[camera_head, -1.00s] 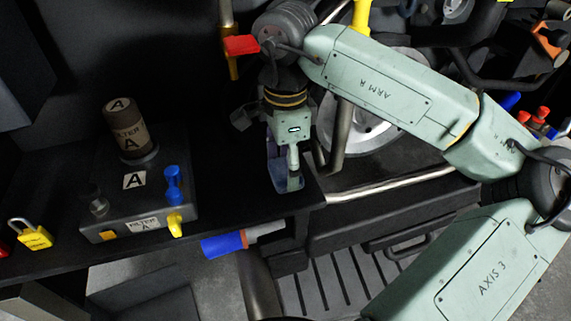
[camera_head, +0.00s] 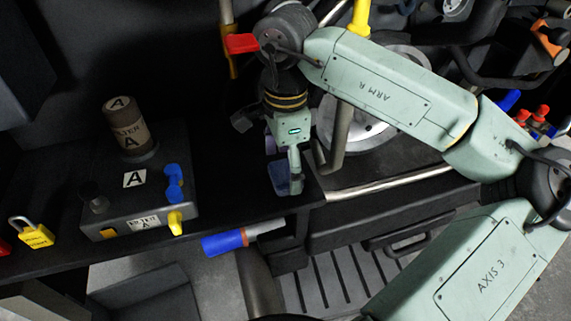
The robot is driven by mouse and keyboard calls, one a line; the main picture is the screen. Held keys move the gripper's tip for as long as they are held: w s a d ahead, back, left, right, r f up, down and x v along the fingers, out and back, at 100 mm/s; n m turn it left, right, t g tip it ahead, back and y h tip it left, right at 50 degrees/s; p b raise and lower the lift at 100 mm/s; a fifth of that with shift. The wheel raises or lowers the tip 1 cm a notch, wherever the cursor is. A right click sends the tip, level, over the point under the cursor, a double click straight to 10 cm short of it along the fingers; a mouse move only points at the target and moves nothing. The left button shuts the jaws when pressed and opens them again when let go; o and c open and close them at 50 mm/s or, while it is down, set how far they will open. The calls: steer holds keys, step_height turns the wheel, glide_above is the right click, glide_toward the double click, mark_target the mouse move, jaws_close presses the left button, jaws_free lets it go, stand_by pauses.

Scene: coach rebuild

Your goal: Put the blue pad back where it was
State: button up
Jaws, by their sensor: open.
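My gripper (camera_head: 284,172) points down over the right end of the dark bench (camera_head: 228,205). Its jaws are open. A dark blue piece (camera_head: 279,180), which looks like the blue pad, shows at the left of the pale green right finger, low over the bench end. I cannot tell whether it touches a finger or rests on the bench. Its upper part is partly hidden by the gripper.
A grey box marked A (camera_head: 133,200) with a brown filter can (camera_head: 127,125), blue fittings (camera_head: 173,183) and yellow tap stands to the left. A yellow padlock (camera_head: 36,233) lies farther left. A blue-and-orange cylinder (camera_head: 222,243) sits below the bench edge. A wheel (camera_head: 385,105) is behind.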

mark_target(286, 171)
step_height(286, 171, up, 7)
steer(key=shift+f, duration=0.1)
steer(key=shift+c, duration=0.3)
stand_by(1.3)
